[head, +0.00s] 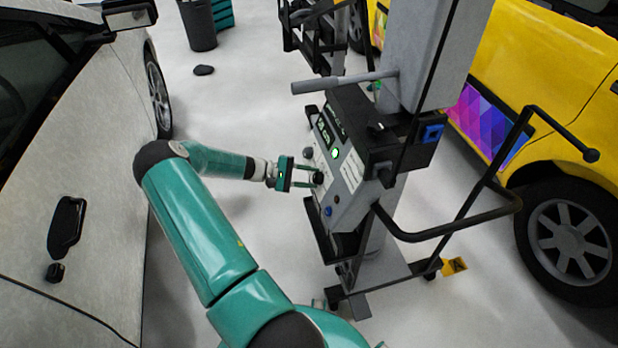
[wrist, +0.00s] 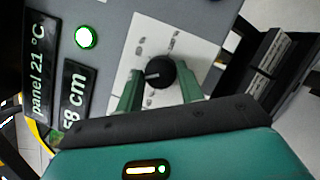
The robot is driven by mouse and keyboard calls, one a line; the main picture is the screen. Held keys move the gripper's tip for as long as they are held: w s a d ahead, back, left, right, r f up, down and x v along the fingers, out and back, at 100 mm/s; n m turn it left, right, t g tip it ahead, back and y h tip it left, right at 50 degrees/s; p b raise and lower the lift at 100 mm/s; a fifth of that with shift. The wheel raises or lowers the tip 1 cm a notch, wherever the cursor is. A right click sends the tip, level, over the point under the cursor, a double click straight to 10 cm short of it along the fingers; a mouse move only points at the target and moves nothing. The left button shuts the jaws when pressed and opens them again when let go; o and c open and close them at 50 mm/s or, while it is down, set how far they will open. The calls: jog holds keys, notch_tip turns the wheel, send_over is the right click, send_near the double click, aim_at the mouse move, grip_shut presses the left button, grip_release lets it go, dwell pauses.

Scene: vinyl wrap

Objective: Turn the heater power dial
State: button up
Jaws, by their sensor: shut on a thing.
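The heater power dial (wrist: 160,72) is a round black knob with a pale pointer mark. It sits on a white labelled plate (wrist: 140,42) on the grey control panel. In the wrist view my gripper (wrist: 161,80) has one green finger on each side of the dial and is shut on it. In the head view my gripper (head: 311,178) reaches the panel from the left, and its fingers partly hide the dial (head: 319,178). The small print around the dial is too blurred to read.
The panel has a lit green button (head: 336,154), a blue button (head: 327,211) and displays reading "panel 21 °C" (wrist: 39,70) and "58 cm" (wrist: 74,95). A black bent handle (head: 440,234) juts right. A white car (head: 75,150) stands left, a yellow vehicle (head: 540,75) right.

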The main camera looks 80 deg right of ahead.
jog(key=m+t, duration=0.1)
jog(key=m, duration=0.2)
jog(key=m+t+y, duration=0.1)
jog(key=m, duration=0.2)
jog(key=shift+d+r+m+y, duration=0.2)
jog(key=shift+m+y, duration=0.1)
jog(key=shift+m, duration=0.1)
jog(key=m+t, duration=0.1)
jog(key=m, duration=0.1)
jog(key=m+t, duration=0.1)
jog(key=m, duration=0.2)
jog(key=shift+s+r+m, duration=0.15)
jog(key=shift+m, duration=0.15)
jog(key=o, duration=1)
jog(key=shift+c, duration=0.2)
jog(key=v, duration=1.3)
jog(key=shift+w+r, duration=0.25)
jog(key=shift+r, duration=0.05)
